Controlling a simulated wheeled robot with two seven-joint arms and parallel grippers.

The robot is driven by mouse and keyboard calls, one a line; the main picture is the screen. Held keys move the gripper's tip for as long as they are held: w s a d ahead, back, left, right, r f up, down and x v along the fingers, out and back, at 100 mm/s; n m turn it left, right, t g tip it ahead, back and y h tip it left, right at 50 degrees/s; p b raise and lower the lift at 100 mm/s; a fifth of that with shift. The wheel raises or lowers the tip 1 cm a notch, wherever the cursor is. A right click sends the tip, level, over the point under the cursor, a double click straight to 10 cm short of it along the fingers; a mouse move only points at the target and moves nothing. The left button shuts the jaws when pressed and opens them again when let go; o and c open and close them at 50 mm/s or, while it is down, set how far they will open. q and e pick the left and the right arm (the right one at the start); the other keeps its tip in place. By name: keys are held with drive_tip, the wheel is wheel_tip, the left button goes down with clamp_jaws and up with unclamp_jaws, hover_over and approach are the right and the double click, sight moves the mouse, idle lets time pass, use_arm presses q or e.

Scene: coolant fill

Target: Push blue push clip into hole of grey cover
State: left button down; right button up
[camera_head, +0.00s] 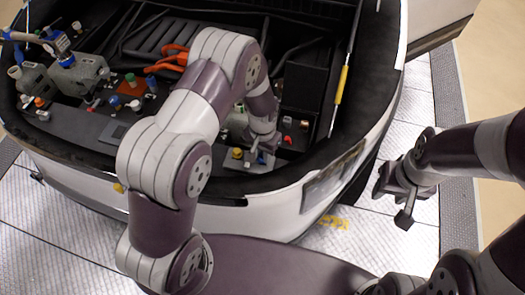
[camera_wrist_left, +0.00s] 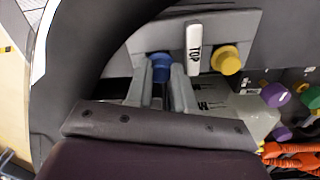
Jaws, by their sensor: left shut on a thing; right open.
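In the left wrist view my left gripper (camera_wrist_left: 160,72) is shut on the blue push clip (camera_wrist_left: 161,62), whose round blue head shows between the two fingertips. The clip is up against the edge area of the grey cover (camera_wrist_left: 185,30); I cannot tell how deep it sits, and the hole is hidden. A yellow clip (camera_wrist_left: 228,60) sits in the cover to the right of a white "TOP" tag (camera_wrist_left: 194,42). In the head view my left gripper (camera_head: 263,152) is low at the bay's front edge. My right gripper (camera_head: 393,190) is open and empty, outside the car to the right.
Purple (camera_wrist_left: 275,95) and green (camera_wrist_left: 282,133) caps and orange cables (camera_wrist_left: 292,155) lie right of the gripper. The car's white front bumper (camera_head: 260,215) and dark bay rim are close below my left arm. Floor beside the right gripper is clear.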

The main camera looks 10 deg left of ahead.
use_arm(q)
drive_tip(key=shift+f, duration=0.25)
drive_tip(key=c, duration=0.9)
unclamp_jaws()
wheel_tip(320, 180, up, 13)
drive_tip(key=shift+f+b, duration=0.15)
drive_tip(key=shift+b, duration=1)
